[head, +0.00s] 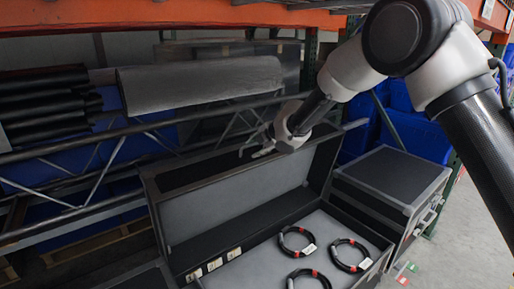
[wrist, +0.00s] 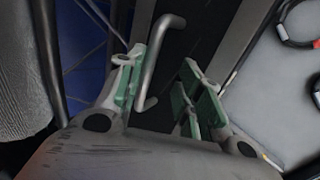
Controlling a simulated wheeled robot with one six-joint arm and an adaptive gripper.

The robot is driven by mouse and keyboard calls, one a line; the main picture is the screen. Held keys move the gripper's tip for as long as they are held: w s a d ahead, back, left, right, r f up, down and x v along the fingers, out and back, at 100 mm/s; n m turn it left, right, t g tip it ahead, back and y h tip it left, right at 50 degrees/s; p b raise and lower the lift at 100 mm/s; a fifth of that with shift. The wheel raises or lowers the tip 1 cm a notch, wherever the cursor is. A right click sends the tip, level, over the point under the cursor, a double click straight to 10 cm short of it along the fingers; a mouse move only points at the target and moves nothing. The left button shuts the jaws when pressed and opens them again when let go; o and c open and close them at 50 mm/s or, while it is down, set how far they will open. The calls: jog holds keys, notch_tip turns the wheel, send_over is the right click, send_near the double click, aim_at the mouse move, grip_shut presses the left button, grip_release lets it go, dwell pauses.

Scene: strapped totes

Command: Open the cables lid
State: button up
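The cables case (head: 345,215) stands with its lid (head: 235,195) raised at the back, grey lining facing the front. Inside lie 3 black coiled cables (head: 284,240) with red bands and white tags. My gripper (head: 257,150) is at the lid's upper edge. In the wrist view my gripper (wrist: 160,68) is open. A grey bar handle (wrist: 150,68) on the lid's dark outer face lies between the fingers, nearer the left one; whether it touches that finger I cannot tell. The lid's edge (wrist: 232,45) and part of the cables also show there.
A second closed dark case (head: 395,180) stands close on the right. Behind the lid is a rack with metal truss bars (head: 90,150), black rolls (head: 45,100) and blue bins (head: 410,135).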

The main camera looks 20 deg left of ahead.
jog(key=v, duration=1.1)
jog(key=shift+s+d+r, duration=0.15)
jog(key=shift+r, duration=0.1)
